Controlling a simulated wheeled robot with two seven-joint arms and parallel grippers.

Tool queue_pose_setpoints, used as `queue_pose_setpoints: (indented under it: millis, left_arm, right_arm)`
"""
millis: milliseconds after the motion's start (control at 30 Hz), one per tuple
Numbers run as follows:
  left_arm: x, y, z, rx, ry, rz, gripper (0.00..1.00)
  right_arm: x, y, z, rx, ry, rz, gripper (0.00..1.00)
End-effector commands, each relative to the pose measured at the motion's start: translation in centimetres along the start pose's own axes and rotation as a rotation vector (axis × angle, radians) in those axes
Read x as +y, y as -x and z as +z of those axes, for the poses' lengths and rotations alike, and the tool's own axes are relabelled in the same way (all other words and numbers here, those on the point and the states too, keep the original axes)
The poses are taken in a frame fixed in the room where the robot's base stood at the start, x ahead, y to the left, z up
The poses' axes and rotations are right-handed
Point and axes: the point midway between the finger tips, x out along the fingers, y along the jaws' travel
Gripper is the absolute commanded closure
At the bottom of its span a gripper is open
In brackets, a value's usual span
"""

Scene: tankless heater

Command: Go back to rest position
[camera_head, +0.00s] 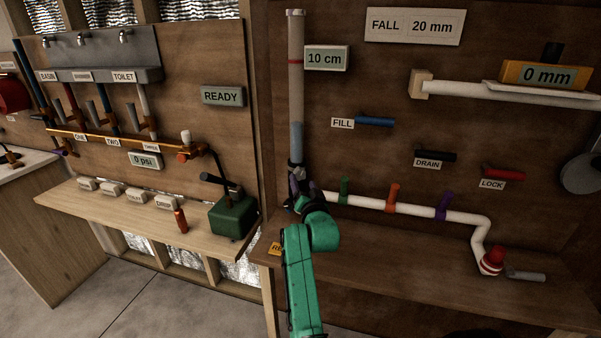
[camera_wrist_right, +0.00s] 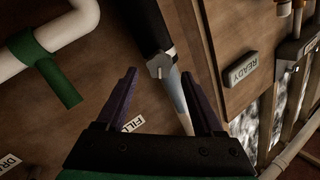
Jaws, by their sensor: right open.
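My right arm (camera_head: 302,270) is green and reaches up from the bottom middle of the head view. Its gripper (camera_head: 299,192) is at the foot of the clear standpipe (camera_head: 296,95), by the left end of the white pipe (camera_head: 380,204). The right wrist view shows its two dark fingers (camera_wrist_right: 160,75) spread apart. The black fitting (camera_wrist_right: 148,22) and the standpipe show beyond the gap, with nothing gripped. In the head view the arm and hand partly hide the pipe's foot. My left gripper is not in view.
The white pipe carries green (camera_head: 344,190), orange (camera_head: 392,197) and purple (camera_head: 443,206) handles, and a red cap (camera_head: 491,262) ends it at the right. A wooden shelf (camera_head: 400,262) runs below. A green pump box (camera_head: 233,215) stands on the left bench. The floor (camera_head: 150,305) at lower left is clear.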

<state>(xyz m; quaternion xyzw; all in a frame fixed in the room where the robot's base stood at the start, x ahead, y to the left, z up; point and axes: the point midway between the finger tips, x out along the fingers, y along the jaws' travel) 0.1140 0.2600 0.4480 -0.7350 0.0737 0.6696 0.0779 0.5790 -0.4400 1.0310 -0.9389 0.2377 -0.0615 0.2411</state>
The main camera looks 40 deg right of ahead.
Motion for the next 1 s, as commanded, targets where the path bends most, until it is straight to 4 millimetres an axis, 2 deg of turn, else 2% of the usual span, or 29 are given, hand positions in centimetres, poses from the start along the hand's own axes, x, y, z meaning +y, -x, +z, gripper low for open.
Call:
queue_pose_setpoints:
  millis: [800, 867, 933, 967, 1000]
  left_arm:
    - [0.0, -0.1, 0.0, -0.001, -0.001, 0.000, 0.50]
    - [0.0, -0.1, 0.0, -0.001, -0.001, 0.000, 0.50]
    - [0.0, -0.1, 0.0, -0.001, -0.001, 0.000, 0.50]
    - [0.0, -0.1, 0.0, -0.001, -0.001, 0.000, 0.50]
    - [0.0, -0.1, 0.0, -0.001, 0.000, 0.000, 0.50]
  right_arm:
    - [0.1, 0.0, 0.1, -0.005, 0.005, 0.001, 0.31]
    - [0.3, 0.5, 0.8, -0.037, 0.035, 0.003, 0.31]
    - [1.0, 2.1, 2.7, -0.131, 0.120, 0.009, 0.31]
    - [1.3, 3.2, 4.0, -0.194, 0.171, 0.008, 0.31]
    - [1.6, 5.2, 6.2, -0.296, 0.254, 0.004, 0.31]
